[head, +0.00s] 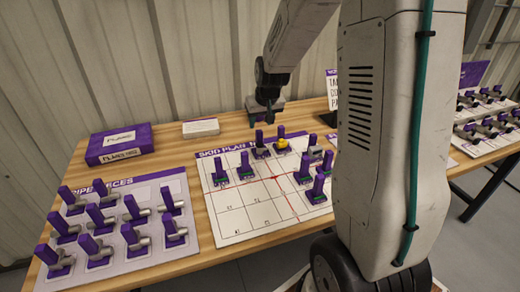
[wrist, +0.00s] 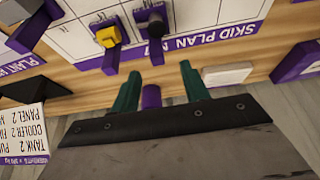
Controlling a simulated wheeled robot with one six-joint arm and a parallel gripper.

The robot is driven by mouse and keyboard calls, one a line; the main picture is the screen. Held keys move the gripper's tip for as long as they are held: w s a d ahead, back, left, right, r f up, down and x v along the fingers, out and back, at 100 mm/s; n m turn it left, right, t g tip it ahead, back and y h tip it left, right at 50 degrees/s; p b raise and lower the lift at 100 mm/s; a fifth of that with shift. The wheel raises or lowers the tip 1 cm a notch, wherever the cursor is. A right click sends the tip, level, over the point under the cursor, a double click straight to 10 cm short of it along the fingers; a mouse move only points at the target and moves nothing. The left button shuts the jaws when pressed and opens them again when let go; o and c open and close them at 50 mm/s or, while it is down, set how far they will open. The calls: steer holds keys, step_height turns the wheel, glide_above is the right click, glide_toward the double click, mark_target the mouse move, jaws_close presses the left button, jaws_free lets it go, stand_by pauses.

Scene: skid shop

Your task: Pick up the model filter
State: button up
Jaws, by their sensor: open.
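My gripper (head: 262,117) hangs over the back edge of the skid plan sheet (head: 230,222), with its fingers pointing down. In the wrist view its two green fingers (wrist: 158,88) are apart. A purple piece (wrist: 151,97) shows between them; its lower part is hidden and I cannot tell what it belongs to. Small models with purple handles stand on the sheet. A dark one (head: 261,152) and a yellow one (head: 283,145) are nearest the gripper; green ones (head: 245,172) and a grey one (head: 315,152) stand around them. No label shows which is the filter.
A board of grey pipe pieces (head: 180,193) lies at the left. A purple box (head: 120,144) and a white block (head: 200,128) lie behind. A text card (head: 333,88) stands at the back, near the wall. My arm hides the table's right part. The sheet's front cells are mostly clear.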

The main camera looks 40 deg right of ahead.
mark_target(260, 132)
steer(key=x, duration=0.8)
steer(key=shift+s+d, duration=0.1)
steer(key=shift+d, duration=0.15)
jaws_close()
